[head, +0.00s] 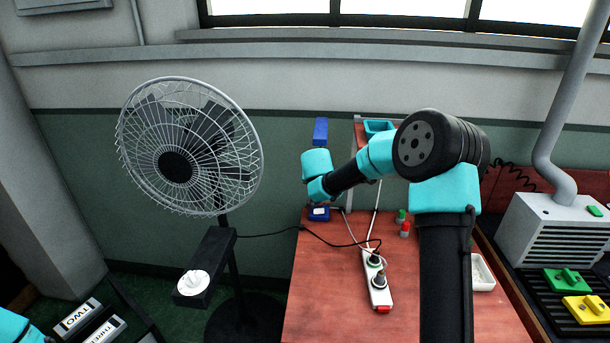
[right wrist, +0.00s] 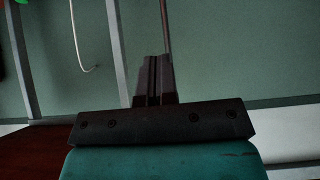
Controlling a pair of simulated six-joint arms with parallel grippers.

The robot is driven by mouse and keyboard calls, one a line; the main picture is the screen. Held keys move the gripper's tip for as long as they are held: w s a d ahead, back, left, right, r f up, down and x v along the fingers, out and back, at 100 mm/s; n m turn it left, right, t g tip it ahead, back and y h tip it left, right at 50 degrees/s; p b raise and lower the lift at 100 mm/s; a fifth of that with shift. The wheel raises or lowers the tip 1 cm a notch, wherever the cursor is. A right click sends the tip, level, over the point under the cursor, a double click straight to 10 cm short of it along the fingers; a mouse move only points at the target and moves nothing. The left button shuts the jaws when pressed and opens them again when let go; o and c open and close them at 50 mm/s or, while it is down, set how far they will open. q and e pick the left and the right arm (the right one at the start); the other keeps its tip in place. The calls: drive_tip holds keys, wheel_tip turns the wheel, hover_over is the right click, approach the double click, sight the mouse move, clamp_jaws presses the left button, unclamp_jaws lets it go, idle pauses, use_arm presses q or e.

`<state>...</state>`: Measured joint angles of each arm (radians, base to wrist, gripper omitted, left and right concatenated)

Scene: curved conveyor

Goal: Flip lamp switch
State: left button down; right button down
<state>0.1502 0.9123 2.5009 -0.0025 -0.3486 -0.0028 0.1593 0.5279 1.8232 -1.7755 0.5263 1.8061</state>
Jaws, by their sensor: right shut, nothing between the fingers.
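No thing is plainly a lamp. A small blue box (head: 318,213) with a white patch sits at the back left of the red table; I cannot tell if it carries the lamp switch. A blue block (head: 320,131) shows against the wall above it. My right arm's cyan wrist is between the two, and its fingers are hidden in the head view. In the right wrist view my right gripper (right wrist: 154,72) is shut and empty, beside a thin dark rod (right wrist: 165,28). Of my left arm only a cyan part shows at the lower left corner; its gripper is out of view.
A power strip (head: 377,283) with plugs and cords lies on the red table (head: 325,285). Green and red pieces (head: 404,228) stand near the back. A caged fan (head: 188,148) is left of the table. A grey machine (head: 560,235) is at right.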

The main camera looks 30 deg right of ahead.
drive_tip(key=s+f+x, duration=0.1)
drive_tip(key=s+x, duration=0.1)
drive_tip(key=x, duration=1)
drive_tip(key=shift+d+f, duration=0.45)
